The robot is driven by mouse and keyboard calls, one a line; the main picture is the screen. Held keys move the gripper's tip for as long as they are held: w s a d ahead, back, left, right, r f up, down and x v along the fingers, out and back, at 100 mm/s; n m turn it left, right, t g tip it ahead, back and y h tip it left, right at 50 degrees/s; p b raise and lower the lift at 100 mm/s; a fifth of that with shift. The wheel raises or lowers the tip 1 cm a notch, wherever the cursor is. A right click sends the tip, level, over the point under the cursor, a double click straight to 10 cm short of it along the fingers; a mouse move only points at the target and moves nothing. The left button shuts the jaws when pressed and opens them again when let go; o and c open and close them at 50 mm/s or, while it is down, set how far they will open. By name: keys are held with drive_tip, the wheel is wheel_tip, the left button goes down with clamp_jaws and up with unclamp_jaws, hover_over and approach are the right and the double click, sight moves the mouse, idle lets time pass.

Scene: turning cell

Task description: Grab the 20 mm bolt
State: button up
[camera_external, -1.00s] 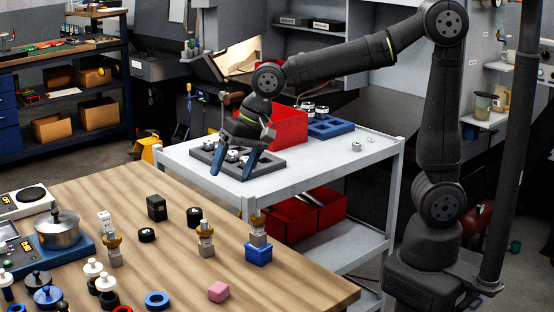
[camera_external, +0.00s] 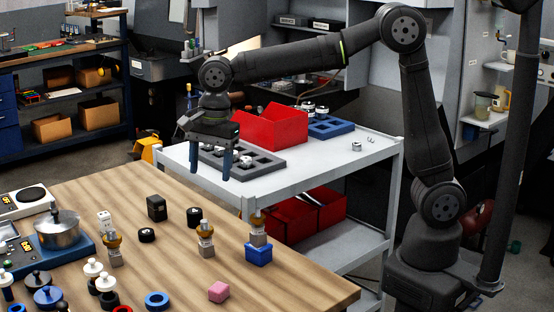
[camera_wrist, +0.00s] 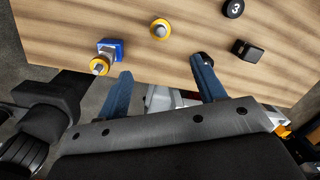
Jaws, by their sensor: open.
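My gripper (camera_external: 211,170) hangs with its two blue fingers apart and pointing down, near the cart's edge on the table side. The wrist view shows the open fingers (camera_wrist: 162,70) with nothing between them. I cannot tell which piece is the 20 mm bolt. A silver piece with a brass collar (camera_external: 206,240) stands upright on the wooden table; its collar shows in the wrist view (camera_wrist: 160,28). A similar piece (camera_external: 258,232) stands on a blue block (camera_external: 259,255), seen at the left of the wrist view (camera_wrist: 100,66). A third (camera_external: 113,240) stands further left.
The white cart (camera_external: 300,178) holds a grey tray (camera_external: 262,168), a red bin (camera_external: 275,128), a blue tray (camera_external: 335,129) and small silver pieces (camera_external: 357,146).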

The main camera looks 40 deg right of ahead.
drive_tip(key=a+m, duration=0.1)
drive_tip(key=m, duration=0.3)
drive_tip(key=h, duration=0.1)
approach(206, 227)
drive_tip(key=shift+g, duration=0.3)
drive_tip(key=f, duration=0.2)
drive_tip(key=w+f, duration=0.1)
drive_tip(key=f, duration=0.1)
drive_tip(key=d+f, duration=0.1)
drive_tip(key=f, duration=0.2)
drive_tip(key=shift+w, duration=0.35)
drive_tip(key=shift+s+a+f, duration=0.1)
drive_tip(key=shift+a+f, duration=0.05)
drive_tip(key=shift+f, duration=1.2)
drive_tip(key=shift+s+a+f, duration=0.1)
drive_tip(key=shift+f, duration=1.25)
drive_tip(key=shift+c, duration=0.4)
